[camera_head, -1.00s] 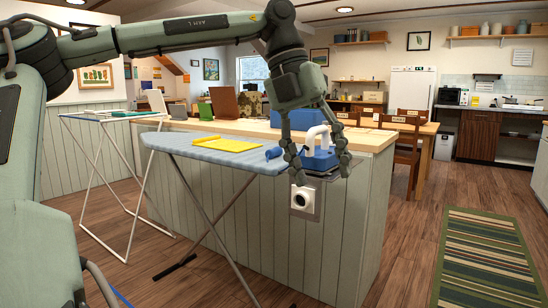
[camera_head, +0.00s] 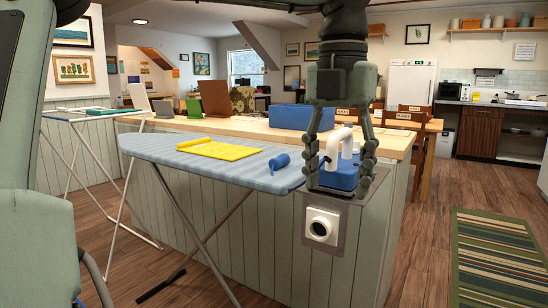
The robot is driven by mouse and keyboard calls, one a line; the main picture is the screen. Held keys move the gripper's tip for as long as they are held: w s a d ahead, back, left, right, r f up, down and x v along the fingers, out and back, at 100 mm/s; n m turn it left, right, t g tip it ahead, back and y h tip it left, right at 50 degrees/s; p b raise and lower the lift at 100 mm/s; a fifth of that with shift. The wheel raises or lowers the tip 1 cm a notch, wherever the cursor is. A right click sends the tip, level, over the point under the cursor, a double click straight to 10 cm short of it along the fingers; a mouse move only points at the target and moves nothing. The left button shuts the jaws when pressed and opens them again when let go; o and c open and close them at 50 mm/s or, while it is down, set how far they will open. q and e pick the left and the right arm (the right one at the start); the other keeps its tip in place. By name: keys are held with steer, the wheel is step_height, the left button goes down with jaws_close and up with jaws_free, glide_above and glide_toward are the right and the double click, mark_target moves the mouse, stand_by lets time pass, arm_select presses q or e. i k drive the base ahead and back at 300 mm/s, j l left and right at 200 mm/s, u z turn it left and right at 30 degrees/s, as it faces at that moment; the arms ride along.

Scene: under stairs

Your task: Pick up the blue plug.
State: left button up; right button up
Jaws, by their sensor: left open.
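A small blue cylinder (camera_head: 279,161), which looks like the blue plug, lies on its side on the ironing board (camera_head: 235,175) near its right end. My left gripper (camera_head: 338,187) is open and points down, to the right of that cylinder and apart from it. My right gripper is not in view.
A yellow folded cloth (camera_head: 220,149) lies on the board, left of the blue cylinder. A blue box (camera_head: 304,117) stands on the wooden counter (camera_head: 240,127).

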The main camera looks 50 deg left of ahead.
mark_target(283, 160)
steer(key=i+j, duration=0.15)
steer(key=j, duration=0.25)
steer(key=i+j, duration=0.15)
steer(key=j, duration=0.25)
steer(key=i+j, duration=0.2)
steer(key=j, duration=0.2)
steer(key=i+j, duration=0.15)
steer(key=j, duration=0.25)
